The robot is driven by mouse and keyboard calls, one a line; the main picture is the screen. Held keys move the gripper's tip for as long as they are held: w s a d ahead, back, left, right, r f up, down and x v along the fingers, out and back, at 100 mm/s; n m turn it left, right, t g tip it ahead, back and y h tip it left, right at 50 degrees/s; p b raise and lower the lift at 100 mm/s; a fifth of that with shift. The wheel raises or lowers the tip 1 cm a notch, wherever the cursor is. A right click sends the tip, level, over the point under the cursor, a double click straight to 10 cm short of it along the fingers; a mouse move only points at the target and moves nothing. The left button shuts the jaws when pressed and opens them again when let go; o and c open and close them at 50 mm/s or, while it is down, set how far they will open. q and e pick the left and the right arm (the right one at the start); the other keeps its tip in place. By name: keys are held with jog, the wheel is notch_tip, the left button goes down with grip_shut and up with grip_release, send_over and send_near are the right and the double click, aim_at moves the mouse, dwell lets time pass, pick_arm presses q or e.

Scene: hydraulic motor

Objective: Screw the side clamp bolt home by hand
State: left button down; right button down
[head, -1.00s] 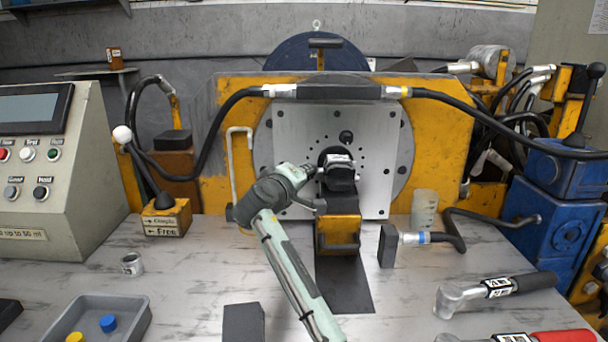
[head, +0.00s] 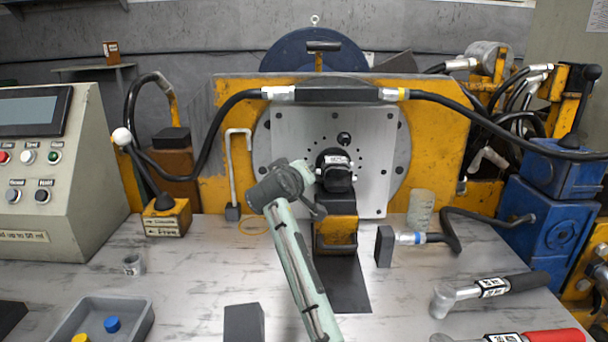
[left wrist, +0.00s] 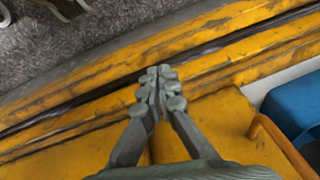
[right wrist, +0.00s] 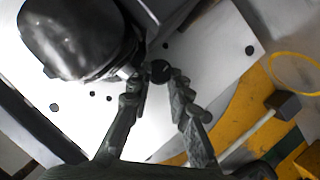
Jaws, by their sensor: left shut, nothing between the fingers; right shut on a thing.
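The black hydraulic motor (head: 338,180) sits against the pale mounting plate (head: 376,150), above a yellow support block (head: 336,234). It fills the upper left of the right wrist view (right wrist: 80,35). My right gripper (head: 318,186) is at the motor's left side; its fingers are mostly hidden in the head view. In the right wrist view its fingers are shut on a small dark round bolt (right wrist: 160,71) beside the motor. Its thread and seating depth are hidden. My left gripper (left wrist: 157,72) is shut and empty over yellow metalwork, and is not in the head view.
A hooked rod (head: 239,170) and a yellow ring (head: 254,226) are left of my right gripper. A black block on a hose (head: 384,246) and a clear cup (head: 420,208) are to the right. Torque wrenches (head: 490,288) lie front right, a grey tray (head: 142,318) front left.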

jog(key=c, duration=1.4)
grip_release()
jog(key=shift+v, duration=4.05)
jog(key=shift+a, duration=0.1)
